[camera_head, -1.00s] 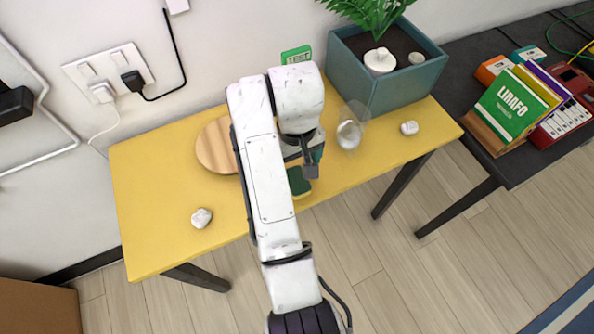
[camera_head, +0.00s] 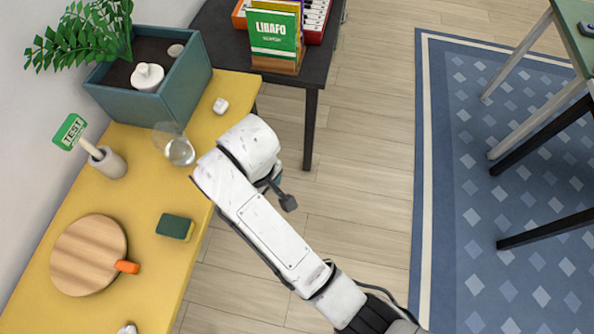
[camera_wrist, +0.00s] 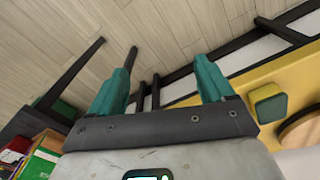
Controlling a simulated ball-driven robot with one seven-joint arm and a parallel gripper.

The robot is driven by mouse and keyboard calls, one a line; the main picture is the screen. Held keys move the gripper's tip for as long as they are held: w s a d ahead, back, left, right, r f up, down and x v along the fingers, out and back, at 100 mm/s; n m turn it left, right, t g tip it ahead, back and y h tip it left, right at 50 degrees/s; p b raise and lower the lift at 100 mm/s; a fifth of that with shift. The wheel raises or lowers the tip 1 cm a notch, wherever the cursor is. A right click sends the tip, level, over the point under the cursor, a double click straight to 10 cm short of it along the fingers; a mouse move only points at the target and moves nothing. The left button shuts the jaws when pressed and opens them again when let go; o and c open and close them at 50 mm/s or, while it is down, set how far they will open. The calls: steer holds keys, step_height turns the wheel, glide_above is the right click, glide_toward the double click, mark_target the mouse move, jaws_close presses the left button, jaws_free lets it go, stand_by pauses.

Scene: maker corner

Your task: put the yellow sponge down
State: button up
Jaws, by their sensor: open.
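The yellow sponge (camera_head: 175,227), with a dark green top face, lies on the yellow table (camera_head: 152,200) near its front edge, right of the round wooden board. It also shows in the wrist view (camera_wrist: 268,103), resting on the table. My gripper (camera_wrist: 168,72) has its two teal fingers spread apart with nothing between them. In the head view my gripper is mostly hidden behind my arm, past the table's edge and apart from the sponge.
On the table are a round wooden board (camera_head: 88,252) with an orange object (camera_head: 127,267), a clear glass (camera_head: 178,150), a grey holder (camera_head: 107,163) with a green sign and a teal planter (camera_head: 148,100). A dark table (camera_head: 290,82) with books stands beyond. Bare floor (camera_head: 350,190) lies right.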

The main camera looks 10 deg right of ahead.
steer(key=s+d+f+m, duration=0.2)
steer(key=s+d, duration=0.1)
steer(key=d, duration=0.6)
steer(key=s+d+f+m, duration=0.2)
steer(key=s+d, duration=0.2)
steer(key=d, duration=0.5)
steer(key=s+d+r+m, duration=0.1)
steer(key=s+d+m, duration=0.4)
steer(key=s+d, duration=0.7)
steer(key=shift+s+r+t, duration=0.2)
steer(key=shift+s+t, duration=0.1)
steer(key=shift+s, duration=0.7)
steer(key=shift+o, duration=0.2)
steer(key=shift+w, duration=0.1)
